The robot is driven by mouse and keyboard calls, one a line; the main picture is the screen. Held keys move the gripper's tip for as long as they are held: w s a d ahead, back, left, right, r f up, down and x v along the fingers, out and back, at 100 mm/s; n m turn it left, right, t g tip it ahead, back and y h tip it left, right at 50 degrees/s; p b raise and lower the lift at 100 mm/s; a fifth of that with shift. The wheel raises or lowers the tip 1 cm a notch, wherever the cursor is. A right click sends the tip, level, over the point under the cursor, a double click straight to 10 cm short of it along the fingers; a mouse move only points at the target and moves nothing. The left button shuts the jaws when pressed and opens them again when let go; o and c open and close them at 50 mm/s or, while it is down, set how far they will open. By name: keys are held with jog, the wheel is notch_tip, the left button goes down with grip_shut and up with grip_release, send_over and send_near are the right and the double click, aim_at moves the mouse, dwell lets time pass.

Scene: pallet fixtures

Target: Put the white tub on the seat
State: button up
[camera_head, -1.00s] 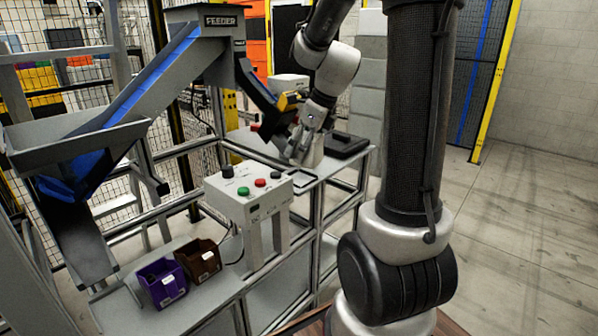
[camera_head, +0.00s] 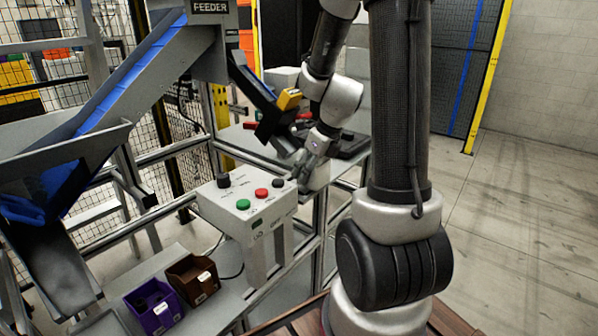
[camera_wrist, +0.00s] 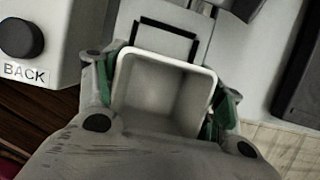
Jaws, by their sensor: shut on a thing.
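My gripper (camera_wrist: 163,88) is shut on the white tub (camera_wrist: 165,95), with green-padded fingers on its left and right sides. The tub is open at the top and looks empty in the wrist view. A black square outline, apparently the seat (camera_wrist: 190,38), lies on the pale bench top just beyond the tub, its near part hidden by the tub. In the head view my gripper (camera_head: 305,162) is behind and right of the button box, and the tub (camera_head: 316,176) shows in part below it. The tub's height above the bench is unclear.
The white button box (camera_head: 245,205), with a BACK knob (camera_wrist: 20,38), stands close left of the gripper. A black tray (camera_head: 352,146) lies on the bench to the right. The feeder chute (camera_head: 262,105) is behind. Purple (camera_head: 153,305) and brown (camera_head: 192,280) bins sit at front left.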

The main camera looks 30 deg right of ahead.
jog(key=shift+f, duration=0.35)
jog(key=w, duration=0.1)
jog(key=w+a, duration=0.1)
jog(key=w, duration=0.2)
jog(key=shift+a+f, duration=0.1)
jog(key=shift+a, duration=0.2)
jog(key=shift+s+d+f, duration=0.1)
jog(key=shift+s+f, duration=0.05)
jog(key=shift+f, duration=0.4)
jog(key=o, duration=1.1)
jog(key=shift+f, duration=0.1)
